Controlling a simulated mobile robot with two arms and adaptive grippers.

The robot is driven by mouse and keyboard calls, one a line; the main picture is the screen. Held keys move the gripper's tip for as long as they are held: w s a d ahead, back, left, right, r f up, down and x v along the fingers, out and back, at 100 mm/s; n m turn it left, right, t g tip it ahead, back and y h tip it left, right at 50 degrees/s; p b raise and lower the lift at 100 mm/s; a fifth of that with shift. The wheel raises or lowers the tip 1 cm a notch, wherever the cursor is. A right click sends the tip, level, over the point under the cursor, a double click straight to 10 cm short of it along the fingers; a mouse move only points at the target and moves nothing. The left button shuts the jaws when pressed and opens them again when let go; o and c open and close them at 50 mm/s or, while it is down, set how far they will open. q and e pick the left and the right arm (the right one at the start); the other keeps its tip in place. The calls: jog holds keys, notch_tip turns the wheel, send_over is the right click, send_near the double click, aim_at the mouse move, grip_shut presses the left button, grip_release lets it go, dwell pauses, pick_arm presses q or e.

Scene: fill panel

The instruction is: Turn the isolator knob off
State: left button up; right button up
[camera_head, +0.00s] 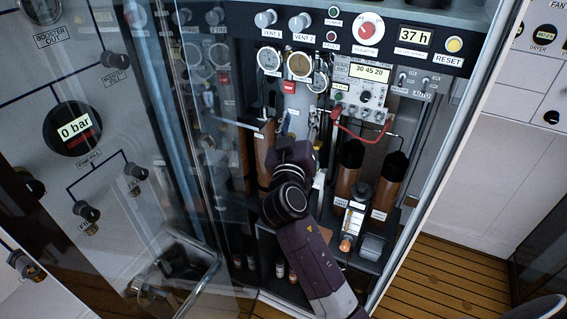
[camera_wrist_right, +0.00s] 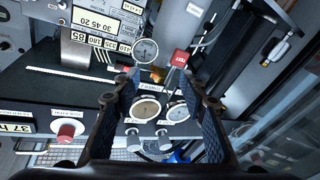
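The isolator knob (camera_head: 368,28) is red on a round white dial, set in the dark top panel above an "ISOLATOR" label. In the right wrist view the red knob (camera_wrist_right: 68,130) shows at lower left, outside the fingers. My right gripper (camera_head: 297,140) is inside the cabinet, below and left of the knob and well apart from it. In the wrist view my right gripper (camera_wrist_right: 161,82) has its two fingers spread, with nothing held between them. Gauges show behind the gap. My left gripper is not in view.
Vent knobs (camera_head: 283,20) and a reset button (camera_head: 454,44) share the top panel. Below are gauges (camera_head: 299,65), a control box (camera_head: 372,84) and a red hose (camera_head: 362,133). A clear door (camera_head: 190,190) stands open at left. Wooden floor (camera_head: 440,280) is free at lower right.

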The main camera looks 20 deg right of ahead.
jog(key=w+a+f+n+g+y, duration=0.1)
jog(key=w+a+f+n+y, duration=0.1)
jog(key=f, duration=1.3)
jog(key=shift+a+n+y, duration=0.5)
jog(key=shift+a+y, duration=0.1)
jog(key=shift+y, duration=0.1)
